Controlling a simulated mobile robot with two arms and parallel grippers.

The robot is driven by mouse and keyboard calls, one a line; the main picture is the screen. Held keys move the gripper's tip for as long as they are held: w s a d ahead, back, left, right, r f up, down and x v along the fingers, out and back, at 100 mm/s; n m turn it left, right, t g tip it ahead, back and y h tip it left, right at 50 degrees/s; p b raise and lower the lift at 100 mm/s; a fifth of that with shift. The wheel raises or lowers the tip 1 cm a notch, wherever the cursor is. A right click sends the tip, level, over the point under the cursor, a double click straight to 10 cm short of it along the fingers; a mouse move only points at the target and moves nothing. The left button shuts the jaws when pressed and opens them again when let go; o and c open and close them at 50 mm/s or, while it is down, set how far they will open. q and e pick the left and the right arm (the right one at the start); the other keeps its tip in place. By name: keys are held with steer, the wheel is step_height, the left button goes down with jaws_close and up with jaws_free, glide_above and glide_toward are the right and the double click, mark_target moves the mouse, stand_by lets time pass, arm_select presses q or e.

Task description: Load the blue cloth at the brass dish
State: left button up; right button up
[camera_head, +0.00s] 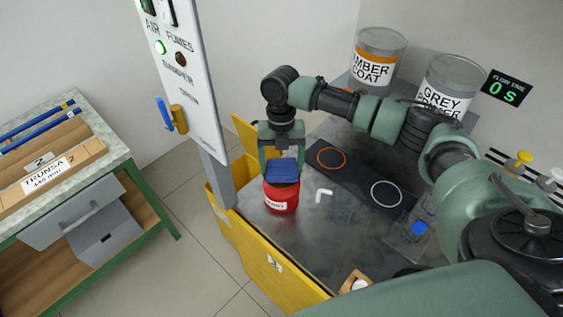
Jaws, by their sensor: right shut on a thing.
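My right gripper (282,158) points down above a red can (281,197) with a white label, on the grey worktop. It is shut on the blue cloth (283,173), a folded dark blue pad between its fingers. The cloth is right over the top of the red can; I cannot tell whether it touches it. A dark brownish band shows under the cloth at the can's top. The brass dish cannot be made out clearly; the cloth may hide it. My left gripper is not in view.
Right of the can lie a white L-shaped piece (323,194) and a dark mat (360,178) with an orange and a white ring. Tins marked amber coat (377,57) and grey (446,88) stand behind. A signed panel (181,75) rises at left.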

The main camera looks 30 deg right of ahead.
mark_target(281, 167)
steer(key=shift+f, duration=0.7)
stand_by(0.5)
steer(key=shift+f, duration=0.1)
stand_by(1.5)
stand_by(0.4)
step_height(281, 167, up, 7)
steer(key=p, duration=0.7)
stand_by(0.4)
stand_by(0.4)
